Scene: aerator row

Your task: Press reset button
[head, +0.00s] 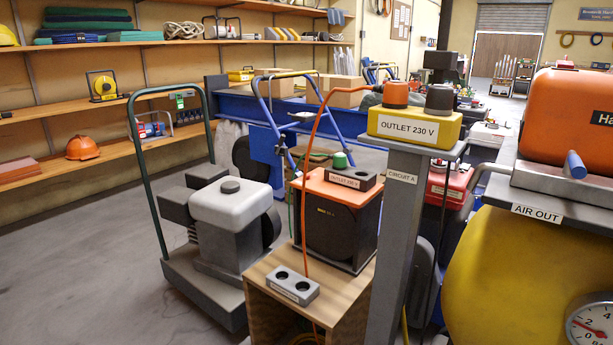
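No part labelled as a reset button is legible in the head view. A grey block with two dark holes (293,287) and a small unreadable label sits on the wooden stand in front. A yellow box labelled OUTLET 230 V (413,128) tops a grey post labelled CIRCUIT A (392,220). It carries an orange plug and a dark grey cap (439,98). My gripper is not in view.
An orange cable (309,130) arcs from the plug down past the orange-topped unit. A grey-topped machine on a green-handled cart (230,205) stands left. A yellow tank labelled AIR OUT (500,270) with a gauge fills the right. Floor (90,280) at left is clear.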

